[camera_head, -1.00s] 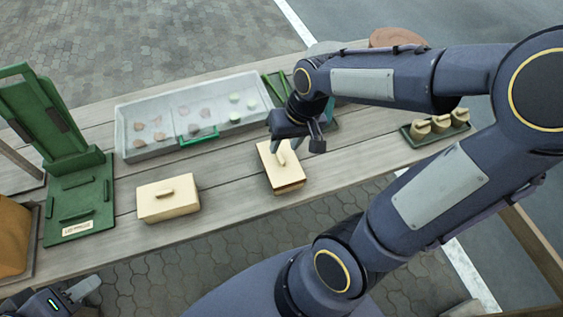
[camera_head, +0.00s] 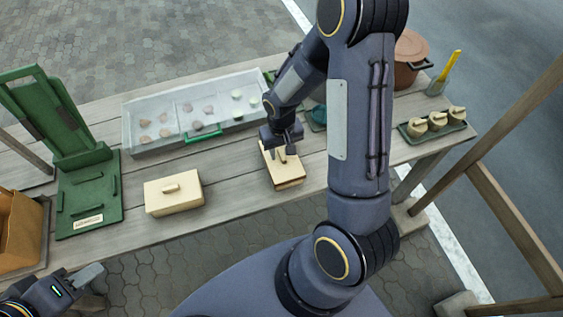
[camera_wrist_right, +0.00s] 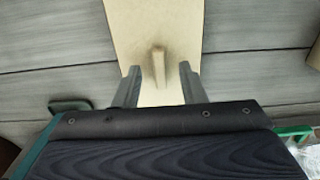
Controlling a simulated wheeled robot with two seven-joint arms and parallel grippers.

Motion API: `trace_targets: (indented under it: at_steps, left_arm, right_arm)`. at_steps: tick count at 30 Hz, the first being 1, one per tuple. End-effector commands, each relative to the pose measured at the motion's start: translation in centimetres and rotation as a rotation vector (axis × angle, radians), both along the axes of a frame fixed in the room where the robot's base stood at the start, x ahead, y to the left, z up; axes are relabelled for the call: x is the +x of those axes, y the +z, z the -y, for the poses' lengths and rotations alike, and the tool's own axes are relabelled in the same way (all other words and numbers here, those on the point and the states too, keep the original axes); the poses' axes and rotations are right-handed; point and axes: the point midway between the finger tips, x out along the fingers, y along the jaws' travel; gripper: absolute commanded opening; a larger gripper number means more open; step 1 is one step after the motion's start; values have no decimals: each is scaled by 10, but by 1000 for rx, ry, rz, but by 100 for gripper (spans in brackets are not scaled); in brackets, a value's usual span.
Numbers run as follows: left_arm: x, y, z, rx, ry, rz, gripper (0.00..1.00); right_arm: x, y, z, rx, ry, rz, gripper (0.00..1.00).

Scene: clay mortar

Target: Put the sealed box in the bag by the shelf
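Two cream boxes with lids and bar handles stand on the wooden table. The left box (camera_head: 174,193) looks closed. The right box (camera_head: 287,179) shows a darker band under its lid; I cannot tell whether it is sealed. My right gripper (camera_head: 284,150) is over the right box. In the right wrist view my right gripper (camera_wrist_right: 160,68) is open, its fingers on either side of the handle (camera_wrist_right: 158,62) with gaps. An orange-brown bag (camera_head: 22,235) stands at the far left, partly cut off. My left gripper (camera_head: 88,279) is at the lower left, away from both boxes; its opening is unclear.
A green stand (camera_head: 90,200) is between the bag and left box. A grey tray (camera_head: 150,150) with several small pieces lies behind the boxes. A small tray (camera_head: 440,133) with several lidded pots and a brown pot (camera_head: 408,70) are at right. Bare table (camera_head: 228,180) separates the boxes.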

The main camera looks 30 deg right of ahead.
Motion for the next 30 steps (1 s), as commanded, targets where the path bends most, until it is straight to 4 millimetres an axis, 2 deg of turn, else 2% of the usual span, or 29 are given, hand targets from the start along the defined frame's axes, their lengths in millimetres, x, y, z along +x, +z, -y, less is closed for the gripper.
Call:
trace_targets:
  at_steps: [3,10,18,30]
  left_arm:
    - [0,1,0,0,0,0,36]
    - [0,1,0,0,0,0,36]
    - [0,1,0,0,0,0,36]
    - [0,1,0,0,0,0,36]
  right_arm:
    - [0,-8,0,0,1,0,37]
    - [0,-9,0,1,1,1,36]
    - [0,-8,0,1,1,1,1]
    - [0,-8,0,1,1,2,0]
